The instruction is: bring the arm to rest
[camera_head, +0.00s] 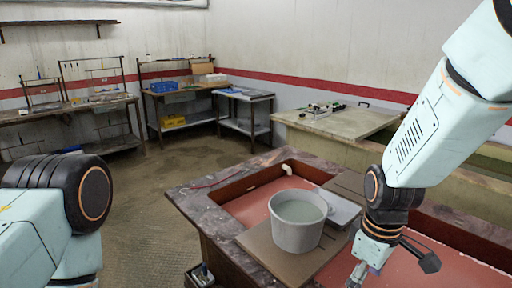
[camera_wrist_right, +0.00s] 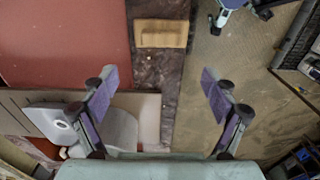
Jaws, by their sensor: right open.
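My right arm comes in from the upper right of the head view. Its gripper (camera_head: 357,276) points down at the bottom edge, beside the board, and is partly cut off. In the right wrist view my right gripper (camera_wrist_right: 160,82) has its two purple-padded fingers spread wide, with nothing between them. Below it lies the dark rim (camera_wrist_right: 157,70) of the basin, with floor to the right. Of my left arm only a thick joint shows at the lower left of the head view; its gripper is out of view.
A grey bucket (camera_head: 299,222) stands on a brown board (camera_head: 262,246) across the red-lined basin (camera_head: 251,208), with a pale tray (camera_head: 338,206) behind it. A tan block (camera_wrist_right: 162,33) lies on the rim. Workbenches line the back wall; the floor (camera_head: 150,185) between is open.

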